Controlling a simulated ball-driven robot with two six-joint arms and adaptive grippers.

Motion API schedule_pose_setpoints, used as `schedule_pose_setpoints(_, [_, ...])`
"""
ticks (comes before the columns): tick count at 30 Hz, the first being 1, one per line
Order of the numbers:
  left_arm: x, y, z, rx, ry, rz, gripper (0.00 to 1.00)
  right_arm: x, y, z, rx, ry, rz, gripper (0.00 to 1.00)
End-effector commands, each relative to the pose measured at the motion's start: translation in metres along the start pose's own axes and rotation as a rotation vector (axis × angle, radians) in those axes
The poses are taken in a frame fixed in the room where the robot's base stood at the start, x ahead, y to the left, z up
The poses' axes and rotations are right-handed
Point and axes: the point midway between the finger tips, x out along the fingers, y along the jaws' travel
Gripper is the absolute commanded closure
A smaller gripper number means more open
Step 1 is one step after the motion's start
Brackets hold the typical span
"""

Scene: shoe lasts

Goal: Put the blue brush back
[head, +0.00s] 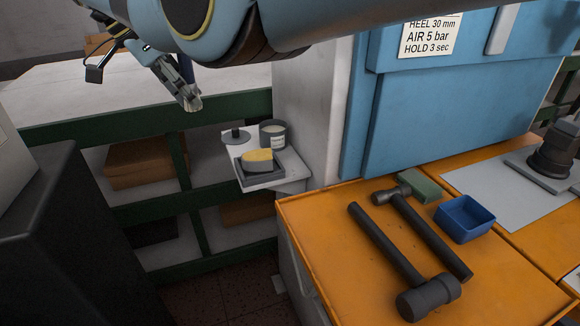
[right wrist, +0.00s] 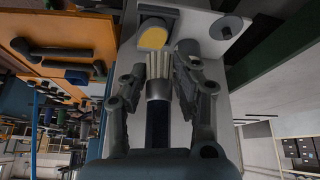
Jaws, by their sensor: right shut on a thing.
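My right gripper (head: 184,92) is in the upper left of the head view, shut on the blue brush. The brush's pale bristles (head: 193,104) point down. In the right wrist view, the fingers of my right gripper (right wrist: 160,84) close on both sides of the brush, with its metal band and dark blue handle (right wrist: 157,124) between them. The bristles point towards the small white shelf (head: 290,185). On this shelf stands a grey pot (head: 272,134) with a pale label. The brush is apart from the pot, up and left of it. My left gripper is out of view.
A grey lid (head: 236,136) and a dark tray (head: 246,181) with a yellow-topped block (head: 258,157) share the shelf. A blue machine (head: 430,110) stands right of it. The orange bench (head: 330,240) holds two hammers (head: 428,297), a green block (head: 421,187) and a blue bin (head: 465,219).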

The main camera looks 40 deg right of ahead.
Motion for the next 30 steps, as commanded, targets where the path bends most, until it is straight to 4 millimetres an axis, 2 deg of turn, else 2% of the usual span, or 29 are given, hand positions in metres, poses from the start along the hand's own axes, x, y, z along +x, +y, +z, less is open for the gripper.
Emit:
schedule_pose_setpoints(7, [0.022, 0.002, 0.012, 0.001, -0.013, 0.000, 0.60, 0.021, -0.001, 0.011, -0.001, 0.000, 0.002, 1.00])
schedule_pose_setpoints(18, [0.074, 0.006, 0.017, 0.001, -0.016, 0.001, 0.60, 0.075, -0.003, 0.038, -0.007, 0.001, 0.013, 1.00])
schedule_pose_setpoints(23, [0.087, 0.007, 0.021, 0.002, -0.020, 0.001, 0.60, 0.090, -0.003, 0.046, -0.008, 0.001, 0.017, 1.00])
schedule_pose_setpoints(26, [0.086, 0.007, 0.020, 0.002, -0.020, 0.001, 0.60, 0.094, -0.002, 0.042, -0.007, 0.001, 0.018, 1.00])
schedule_pose_setpoints(30, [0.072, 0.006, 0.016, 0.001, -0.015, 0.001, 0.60, 0.103, 0.004, 0.016, -0.003, 0.002, 0.018, 1.00])
